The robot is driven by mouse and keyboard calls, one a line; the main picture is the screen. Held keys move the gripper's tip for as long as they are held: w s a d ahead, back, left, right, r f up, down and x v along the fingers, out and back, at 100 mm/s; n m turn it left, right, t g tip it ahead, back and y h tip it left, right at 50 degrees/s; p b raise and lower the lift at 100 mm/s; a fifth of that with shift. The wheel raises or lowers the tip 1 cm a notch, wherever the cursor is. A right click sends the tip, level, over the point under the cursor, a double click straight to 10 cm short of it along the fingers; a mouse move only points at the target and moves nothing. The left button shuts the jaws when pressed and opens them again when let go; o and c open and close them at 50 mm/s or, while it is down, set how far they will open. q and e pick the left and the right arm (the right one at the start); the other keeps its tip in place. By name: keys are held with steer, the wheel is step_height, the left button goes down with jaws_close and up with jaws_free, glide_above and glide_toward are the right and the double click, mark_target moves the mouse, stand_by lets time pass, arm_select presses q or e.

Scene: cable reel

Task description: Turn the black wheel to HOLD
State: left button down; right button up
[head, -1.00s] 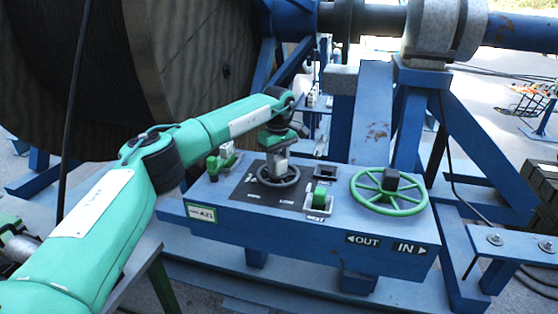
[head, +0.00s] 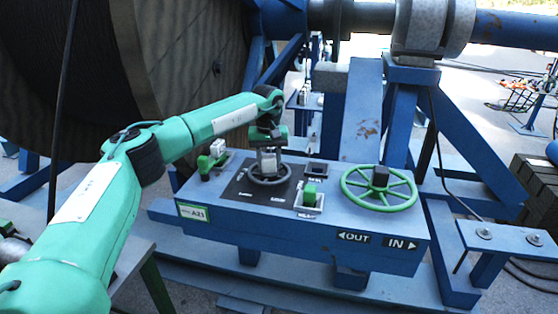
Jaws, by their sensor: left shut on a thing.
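The black wheel (head: 284,180) is a small dark handwheel on a dark plate on top of the blue console. My left gripper (head: 268,168) reaches down from above, shut on the wheel near its middle. The gripper hides the hub and part of the far rim. White lettering stands on the plate around the wheel, too small to read, so I cannot tell which mark the wheel points at. My right gripper is not in view.
A larger green spoked wheel (head: 349,194) sits to the right, above OUT and IN labels. A green switch (head: 310,194) stands between the wheels. A green and white lever (head: 212,160) is at the left. A large cable reel (head: 190,60) stands behind.

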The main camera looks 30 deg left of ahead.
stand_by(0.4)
arm_select(q)
steer(key=c, duration=0.8)
jaws_free()
steer(key=shift+c, duration=0.2)
step_height(320, 180, up, 14)
steer(key=b, duration=0.2)
steer(key=shift+b, duration=0.35)
steer(key=shift+f, duration=0.1)
